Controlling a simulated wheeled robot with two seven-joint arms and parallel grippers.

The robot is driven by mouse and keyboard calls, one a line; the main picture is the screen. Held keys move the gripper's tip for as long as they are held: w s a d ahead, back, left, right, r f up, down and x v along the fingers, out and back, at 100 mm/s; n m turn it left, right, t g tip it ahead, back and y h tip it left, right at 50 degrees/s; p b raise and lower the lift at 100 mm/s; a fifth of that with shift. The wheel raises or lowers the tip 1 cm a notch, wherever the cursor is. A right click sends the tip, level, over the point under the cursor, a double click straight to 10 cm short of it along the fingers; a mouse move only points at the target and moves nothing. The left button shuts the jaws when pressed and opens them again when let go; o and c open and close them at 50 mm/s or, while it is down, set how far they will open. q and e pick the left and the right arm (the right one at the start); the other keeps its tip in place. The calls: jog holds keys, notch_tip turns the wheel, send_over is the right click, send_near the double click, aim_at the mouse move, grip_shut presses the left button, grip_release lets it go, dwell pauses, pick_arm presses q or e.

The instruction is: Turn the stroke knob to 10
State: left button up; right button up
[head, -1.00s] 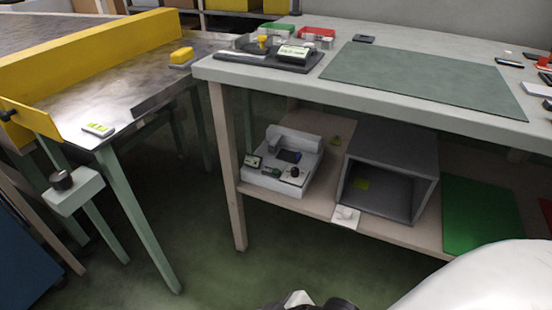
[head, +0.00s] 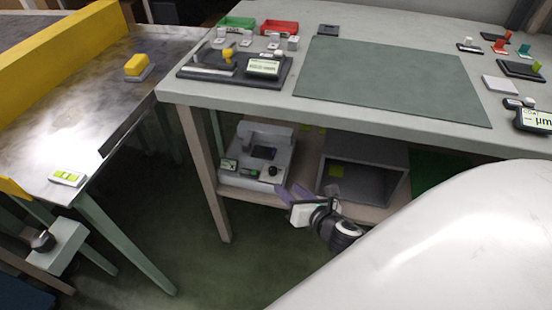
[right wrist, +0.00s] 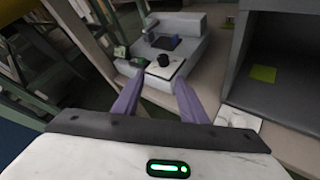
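A white machine (head: 228,178) stands on the shelf under the workbench, with a small display and a round black knob (head: 272,171) on its front right. In the right wrist view the black knob (right wrist: 164,60) sits on a light plate on the machine (right wrist: 194,60); I cannot read any scale or label. My right gripper (head: 288,188) has its purple fingers apart and empty, in front of the shelf near the machine. In the right wrist view the knob appears just beyond and between the fingertips (right wrist: 158,80), not touched. My left gripper is not in view.
A grey open box (head: 364,170) stands right of the machine on the shelf. A bench leg (head: 204,175) rises at left. Another dark knob (head: 43,241) is on a box at the conveyor table. The benchtop (head: 400,125) is above the gripper.

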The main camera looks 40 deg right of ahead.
aim_at(273, 170)
jog(key=w+f+n, duration=0.1)
jog(key=w+n, duration=0.1)
jog(key=w, duration=0.1)
jog(key=w+d+f+n+b, duration=0.1)
jog(key=w, duration=0.3)
jog(key=w+d+f+n+b, duration=0.1)
jog(key=w+n, duration=0.1)
jog(key=w, duration=0.1)
jog(key=shift+w+d+f+n+y, duration=0.1)
jog(key=shift+w+f+n+y, duration=0.1)
jog(key=shift+n+y, duration=0.1)
grip_shut()
